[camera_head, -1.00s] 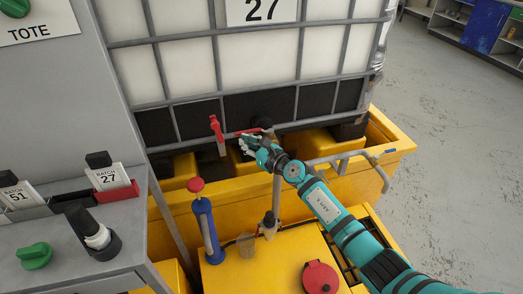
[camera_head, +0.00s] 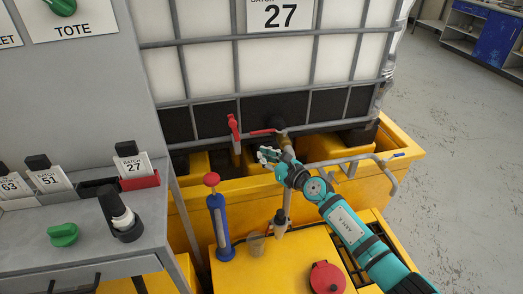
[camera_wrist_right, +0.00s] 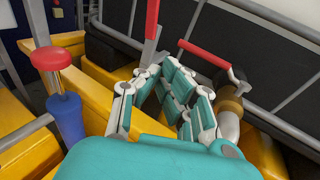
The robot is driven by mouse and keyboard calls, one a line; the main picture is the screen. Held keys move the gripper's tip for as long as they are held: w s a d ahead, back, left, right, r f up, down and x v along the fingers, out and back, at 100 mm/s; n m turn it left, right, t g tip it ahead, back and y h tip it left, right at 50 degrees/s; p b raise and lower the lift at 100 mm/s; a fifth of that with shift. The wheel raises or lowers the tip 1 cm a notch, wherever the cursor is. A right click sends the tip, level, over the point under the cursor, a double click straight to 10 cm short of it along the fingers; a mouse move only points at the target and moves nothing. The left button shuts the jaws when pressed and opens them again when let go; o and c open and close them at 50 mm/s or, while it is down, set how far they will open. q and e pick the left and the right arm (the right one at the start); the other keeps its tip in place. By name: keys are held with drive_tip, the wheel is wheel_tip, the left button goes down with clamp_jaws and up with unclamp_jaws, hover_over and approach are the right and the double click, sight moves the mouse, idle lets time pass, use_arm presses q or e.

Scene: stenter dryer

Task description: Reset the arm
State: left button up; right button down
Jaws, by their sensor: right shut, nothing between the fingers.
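My right arm, teal and dark grey, reaches in from the lower right in the head view. My right gripper (camera_head: 268,155) is shut and empty, in front of the caged white tote (camera_head: 280,70) labelled 27. Just beyond it are a red upright handle (camera_head: 233,126) and a red horizontal valve lever (camera_head: 262,132) on the tote's outlet. The right wrist view shows the gripper (camera_wrist_right: 165,75) with the red lever (camera_wrist_right: 204,53) behind it to the right and the upright handle (camera_wrist_right: 152,18) behind it. No contact with either can be made out. My left gripper is not in view.
A yellow bund (camera_head: 403,165) surrounds the tote's foot. A grey panel bench (camera_head: 85,225) stands left. Open floor (camera_head: 460,190) lies right.

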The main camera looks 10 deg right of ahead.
drive_tip(key=s+p, duration=0.3)
drive_tip(key=s, duration=0.4)
drive_tip(key=s+d+f+m+g+h, duration=0.2)
drive_tip(key=s+d+f+m, duration=0.2)
drive_tip(key=s+f+m, duration=0.5)
drive_tip(key=s+d+f+m+g+h, duration=0.1)
drive_tip(key=s+d+f+m+h, duration=0.2)
drive_tip(key=f+m, duration=0.75)
drive_tip(key=s+d+f+m+g+h, duration=0.2)
drive_tip(key=s+d+f+m, duration=0.4)
drive_tip(key=f, duration=0.9)
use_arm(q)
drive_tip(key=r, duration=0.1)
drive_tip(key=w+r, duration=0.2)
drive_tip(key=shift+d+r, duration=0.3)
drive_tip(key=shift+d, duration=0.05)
use_arm(e)
drive_tip(key=s+f+m+g, duration=0.3)
drive_tip(key=s+f+m, duration=0.1)
drive_tip(key=s, duration=0.8)
drive_tip(key=s+a+f+m+g, duration=0.1)
drive_tip(key=s+f+m, duration=0.4)
drive_tip(key=s, duration=0.7)
drive_tip(key=s+a+f+m+g+h, duration=0.1)
drive_tip(key=s+f+m+g, duration=0.3)
drive_tip(key=s, duration=0.8)
wheel_tip(320, 180, down, 2)
drive_tip(key=shift+a+f+m+g, duration=0.1)
drive_tip(key=shift+a+m+g, duration=0.15)
drive_tip(key=shift+m, duration=0.3)
